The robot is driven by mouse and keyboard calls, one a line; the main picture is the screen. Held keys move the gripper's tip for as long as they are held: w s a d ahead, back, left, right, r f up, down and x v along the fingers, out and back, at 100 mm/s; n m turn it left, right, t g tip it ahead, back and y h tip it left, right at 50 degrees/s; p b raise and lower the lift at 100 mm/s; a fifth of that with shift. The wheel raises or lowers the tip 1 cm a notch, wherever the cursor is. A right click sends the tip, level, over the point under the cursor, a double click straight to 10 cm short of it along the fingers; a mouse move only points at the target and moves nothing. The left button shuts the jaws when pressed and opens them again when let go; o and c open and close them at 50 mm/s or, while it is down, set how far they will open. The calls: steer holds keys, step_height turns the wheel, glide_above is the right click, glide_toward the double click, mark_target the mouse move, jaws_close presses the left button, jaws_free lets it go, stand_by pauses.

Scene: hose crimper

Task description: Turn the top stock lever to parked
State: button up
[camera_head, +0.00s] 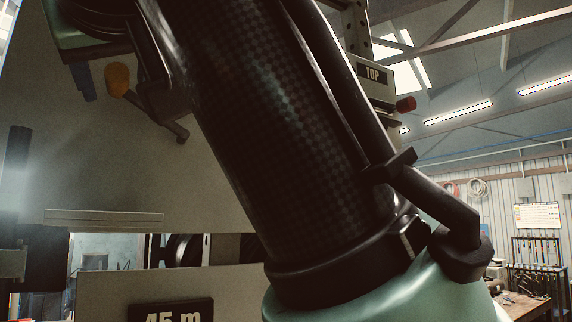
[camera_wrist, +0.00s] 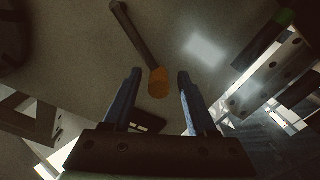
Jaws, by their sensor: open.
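An orange knob (camera_wrist: 158,83) on the end of a dark lever arm (camera_wrist: 132,32) shows in the wrist view, in front of a pale panel. It sits between the two blue fingers of my gripper (camera_wrist: 157,75). The fingers are open, with a gap on each side of the knob. In the head view the orange knob (camera_head: 118,79) is at upper left, with its dark lever arm (camera_head: 160,118) running down to the right. A sign reading TOP (camera_head: 372,73) is at upper right, near a red knob (camera_head: 405,104). I cannot tell which lever the sign labels.
My own arm fills the middle of the head view and hides much of the machine. A 45 m label (camera_head: 172,312) is low on a lower panel. Perforated metal brackets (camera_wrist: 275,75) stand right of my gripper in the wrist view. A workbench (camera_head: 525,305) is at far right.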

steer(key=b+v, duration=0.2)
steer(key=v, duration=0.9)
steer(key=shift+w+f, duration=0.1)
steer(key=shift+w, duration=0.05)
steer(key=w+d+f+m+t+b, duration=0.4)
steer(key=w+d+f+m+t, duration=0.15)
steer(key=w+f, duration=0.4)
steer(key=s+d+f+m+t+h+b, duration=0.1)
steer(key=s+d+f+m+t+h, duration=0.1)
steer(key=f, duration=0.5)
steer(key=s+d+f+m+t+h+b, duration=0.1)
steer(key=s+d+f+m+t+h, duration=0.2)
steer(key=f+h, duration=0.5)
steer(key=d+m+t, duration=0.1)
steer(key=d+t, duration=0.1)
steer(key=d, duration=0.1)
steer(key=shift+s+d+f+b, duration=0.25)
steer(key=shift+d+b, duration=0.05)
steer(key=shift+b, duration=0.1)
